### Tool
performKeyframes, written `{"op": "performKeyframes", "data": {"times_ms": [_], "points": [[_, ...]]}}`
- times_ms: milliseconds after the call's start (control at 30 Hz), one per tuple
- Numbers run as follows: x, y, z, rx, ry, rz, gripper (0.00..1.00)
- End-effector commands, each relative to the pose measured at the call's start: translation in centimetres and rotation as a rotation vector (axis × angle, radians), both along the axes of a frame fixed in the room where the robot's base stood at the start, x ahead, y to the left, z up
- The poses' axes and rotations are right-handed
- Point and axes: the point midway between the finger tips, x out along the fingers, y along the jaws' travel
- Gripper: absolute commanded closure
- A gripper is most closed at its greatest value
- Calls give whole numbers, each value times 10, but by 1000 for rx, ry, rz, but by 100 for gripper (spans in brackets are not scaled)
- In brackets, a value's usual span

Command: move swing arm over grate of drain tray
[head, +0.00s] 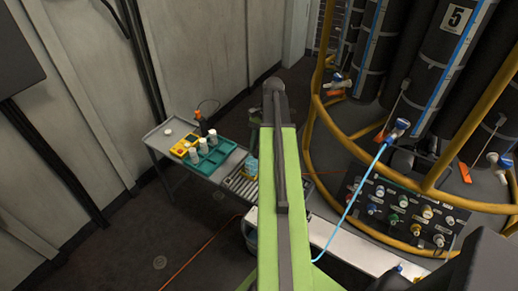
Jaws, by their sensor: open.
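The drain tray's ribbed grate (238,184) shows in the head view at the right end of a grey side table, partly hidden behind a green beam that seems to be mine. A light-blue bottle-like thing (251,168) stands on or beside the grate; I cannot tell which. I cannot make out the swing arm for sure. A thin pale-blue hose (352,203) runs from a valve on a black cylinder down to the right of the beam. My gripper is not visible.
The grey table (158,138) holds a teal tray (208,157) with white cups, a yellow box (186,147) and a dark orange-topped tool (201,122). Yellow railing (310,130), black cylinders and a valve panel (405,210) crowd the right. A white bench (345,243) stands in front.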

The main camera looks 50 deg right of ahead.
Motion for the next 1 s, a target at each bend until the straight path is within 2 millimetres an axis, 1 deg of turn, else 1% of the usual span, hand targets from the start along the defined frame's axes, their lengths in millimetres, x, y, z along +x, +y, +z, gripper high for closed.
{"op": "performKeyframes", "data": {"times_ms": [167, 267, 333, 467, 800, 900, 1000], "points": [[0, 0, 4, 1, 0, 1, 58], [1, -3, 13, 2, 0, 1, 58], [2, -7, 24, 2, 0, 1, 58], [4, -16, 50, 2, 0, 0, 58], [9, -47, 129, 0, 0, 1, 58], [10, -56, 149, 0, 0, 0, 58], [11, -62, 161, 0, 1, 0, 58]]}}
